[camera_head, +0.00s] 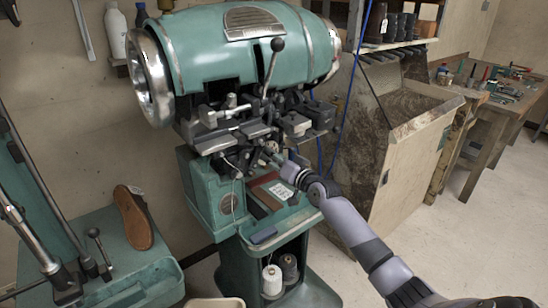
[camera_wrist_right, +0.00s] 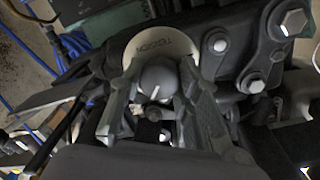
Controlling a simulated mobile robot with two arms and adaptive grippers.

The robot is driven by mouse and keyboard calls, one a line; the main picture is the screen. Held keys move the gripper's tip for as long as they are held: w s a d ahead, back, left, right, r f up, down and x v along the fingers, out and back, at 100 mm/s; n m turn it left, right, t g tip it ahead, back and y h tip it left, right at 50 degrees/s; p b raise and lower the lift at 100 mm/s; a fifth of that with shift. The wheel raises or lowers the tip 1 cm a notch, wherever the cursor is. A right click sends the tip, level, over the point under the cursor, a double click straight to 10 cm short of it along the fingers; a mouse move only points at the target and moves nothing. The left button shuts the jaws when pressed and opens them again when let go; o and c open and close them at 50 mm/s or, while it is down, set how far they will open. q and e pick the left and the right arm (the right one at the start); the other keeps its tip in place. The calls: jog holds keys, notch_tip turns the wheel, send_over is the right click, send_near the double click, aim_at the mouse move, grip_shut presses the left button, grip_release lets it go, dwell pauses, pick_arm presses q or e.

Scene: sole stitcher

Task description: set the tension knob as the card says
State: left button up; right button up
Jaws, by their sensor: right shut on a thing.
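The green sole stitcher (camera_head: 232,60) stands in the middle of the head view. My right arm reaches in from the lower right, and its gripper (camera_head: 277,160) is at the machine's front below the head. In the wrist view the dark round tension knob (camera_wrist_right: 157,76) sits between the two fingers of my right gripper (camera_wrist_right: 157,98), which are shut on it. A short white mark shows on the knob. A pale dial plate (camera_wrist_right: 135,50) with partly hidden lettering curves behind it. A small white card (camera_head: 281,189) lies on the machine's shelf; its writing is too small to read.
Metal levers and clamps (camera_head: 235,115) crowd the space above my right gripper. Bolted dark machine parts (camera_wrist_right: 255,80) stand close to the right finger. Thread spools (camera_head: 272,280) stand below.

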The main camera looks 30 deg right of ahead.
jog(key=shift+m, duration=0.5)
jog(key=shift+c, duration=0.2)
jog(key=o, duration=1.2)
jog(key=shift+s, duration=0.1)
jog(key=s, duration=1.1)
jog(key=shift+s+d+r, duration=0.15)
jog(key=shift+s+r, duration=0.15)
jog(key=shift+s, duration=0.1)
